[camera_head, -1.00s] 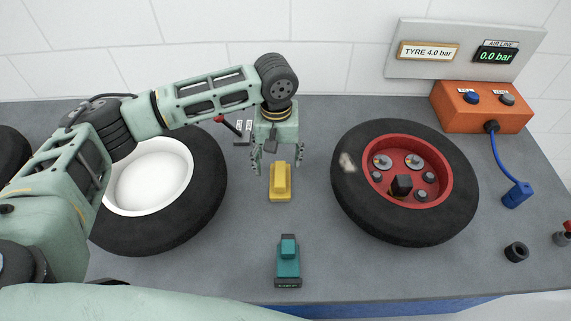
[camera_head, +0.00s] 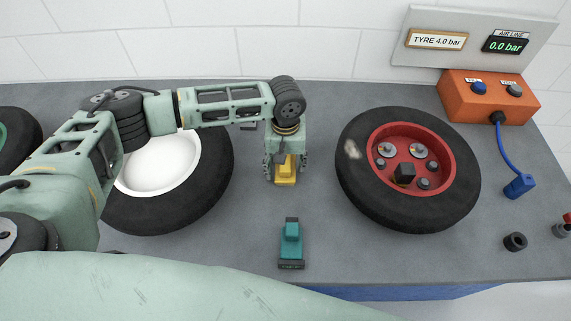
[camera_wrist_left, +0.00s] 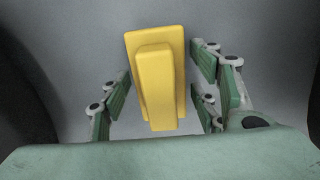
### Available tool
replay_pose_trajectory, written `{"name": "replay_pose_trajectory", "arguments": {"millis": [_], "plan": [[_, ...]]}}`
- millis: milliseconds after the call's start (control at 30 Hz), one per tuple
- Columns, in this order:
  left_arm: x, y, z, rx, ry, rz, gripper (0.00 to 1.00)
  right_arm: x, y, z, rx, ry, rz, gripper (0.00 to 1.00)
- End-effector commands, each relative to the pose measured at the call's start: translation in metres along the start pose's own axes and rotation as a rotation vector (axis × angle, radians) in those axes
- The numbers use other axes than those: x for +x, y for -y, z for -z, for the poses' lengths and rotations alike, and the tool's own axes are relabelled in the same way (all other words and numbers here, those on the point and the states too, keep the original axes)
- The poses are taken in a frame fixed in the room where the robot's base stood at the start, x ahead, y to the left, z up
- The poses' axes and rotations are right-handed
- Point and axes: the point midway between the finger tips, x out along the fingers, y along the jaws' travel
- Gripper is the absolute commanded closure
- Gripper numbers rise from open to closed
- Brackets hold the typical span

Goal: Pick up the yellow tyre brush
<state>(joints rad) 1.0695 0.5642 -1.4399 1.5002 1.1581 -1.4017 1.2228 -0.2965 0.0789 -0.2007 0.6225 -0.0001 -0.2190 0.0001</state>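The yellow tyre brush (camera_head: 285,174) lies on the grey bench between the two tyres. It shows whole in the left wrist view (camera_wrist_left: 158,80), a yellow block with a raised grip on top. My left gripper (camera_head: 286,176) is just above it, pointing down, with its fingers on either side of the brush. In the left wrist view the gripper (camera_wrist_left: 160,105) is open, and gaps show between both fingers and the brush. My right gripper is not in view.
A teal tool (camera_head: 291,243) lies on the bench in front of the brush. A white-rimmed tyre (camera_head: 205,203) is at left, a red-rimmed tyre (camera_head: 365,200) at right. An orange box (camera_head: 470,100) with a blue hose stands at back right.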

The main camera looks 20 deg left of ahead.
Motion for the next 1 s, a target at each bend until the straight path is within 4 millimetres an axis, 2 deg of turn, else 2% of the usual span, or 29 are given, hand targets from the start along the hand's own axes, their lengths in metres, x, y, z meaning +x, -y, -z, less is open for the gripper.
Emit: {"name": "replay_pose_trajectory", "arguments": {"millis": [67,433,767,867,1000], "plan": [[0.0,0.0,0.0,0.0,0.0,0.0,0.54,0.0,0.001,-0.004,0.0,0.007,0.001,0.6],[-0.001,0.0,0.0,0.0,0.0,0.0,0.86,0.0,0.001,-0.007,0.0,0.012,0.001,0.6],[-0.004,0.0,0.001,-0.001,-0.001,0.0,0.86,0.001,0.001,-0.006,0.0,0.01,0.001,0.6],[-0.012,0.0,0.001,-0.001,-0.002,-0.002,0.86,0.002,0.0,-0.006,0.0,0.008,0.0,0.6],[-0.031,-0.001,0.001,-0.001,-0.002,-0.004,0.86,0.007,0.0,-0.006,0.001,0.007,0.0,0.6]]}}
